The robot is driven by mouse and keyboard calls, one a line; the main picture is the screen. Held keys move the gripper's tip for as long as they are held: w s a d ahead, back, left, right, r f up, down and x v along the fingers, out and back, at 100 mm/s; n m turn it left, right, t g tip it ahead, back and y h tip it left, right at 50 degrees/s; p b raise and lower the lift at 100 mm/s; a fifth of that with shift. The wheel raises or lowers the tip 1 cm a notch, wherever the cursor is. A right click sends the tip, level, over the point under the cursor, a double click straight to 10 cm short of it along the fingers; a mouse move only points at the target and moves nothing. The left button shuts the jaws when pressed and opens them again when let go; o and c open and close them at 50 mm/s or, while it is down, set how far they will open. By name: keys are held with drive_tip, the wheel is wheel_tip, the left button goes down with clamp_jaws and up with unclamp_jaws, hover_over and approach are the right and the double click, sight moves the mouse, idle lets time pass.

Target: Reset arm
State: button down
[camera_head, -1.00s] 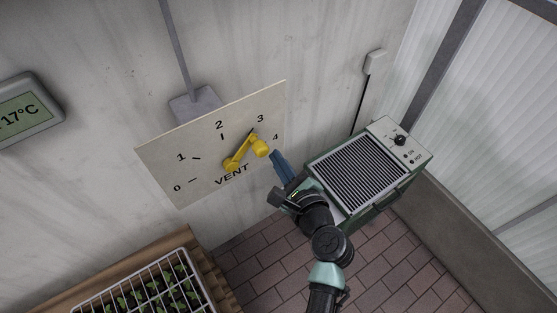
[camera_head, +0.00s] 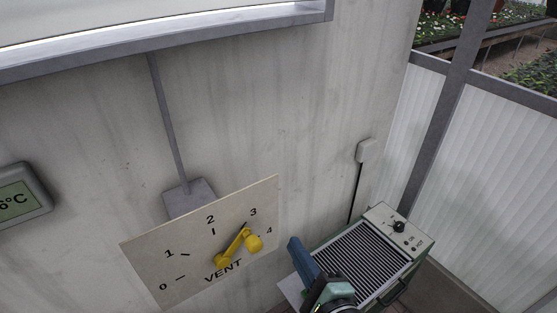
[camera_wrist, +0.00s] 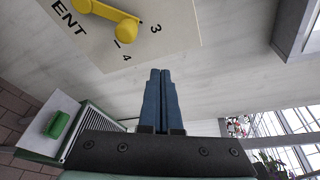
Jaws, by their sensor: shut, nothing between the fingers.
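My gripper (camera_head: 297,250) is at the lower middle of the head view, its blue fingers pointing up and to the left. In the wrist view the two fingers (camera_wrist: 158,75) lie together, shut and empty. The vent panel (camera_head: 160,265) is on the wall to the left of my gripper, with a yellow lever (camera_head: 238,246) whose pointer lies close to the 3. The lever also shows at the top of the wrist view (camera_wrist: 110,18). The fingers are apart from the lever and the panel.
A green heater (camera_head: 375,255) with a grille and a dark knob (camera_head: 398,227) stands right of my gripper, partly behind it. A wall socket (camera_head: 367,150) with a black cable is above it. A temperature display (camera_head: 20,195) hangs at the far left.

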drive_tip(key=w+a+r+n+t+h, duration=0.1)
drive_tip(key=w+r+n+t, duration=0.15)
drive_tip(key=r+n, duration=0.7)
drive_tip(key=w+a+r+n+t+h, duration=0.1)
drive_tip(key=r+n+t, duration=0.25)
drive_tip(key=r, duration=1.35)
drive_tip(key=s+a+r+n+t+h, duration=0.1)
drive_tip(key=s+r+n+t, duration=0.2)
drive_tip(key=r, duration=0.7)
drive_tip(key=s+r+n+t+h, duration=0.2)
drive_tip(key=s+r+n+t, duration=0.1)
drive_tip(key=s+r, duration=0.5)
drive_tip(key=shift+s+a+r, duration=0.15)
drive_tip(key=shift+a+r, duration=0.2)
drive_tip(key=shift+r, duration=0.6)
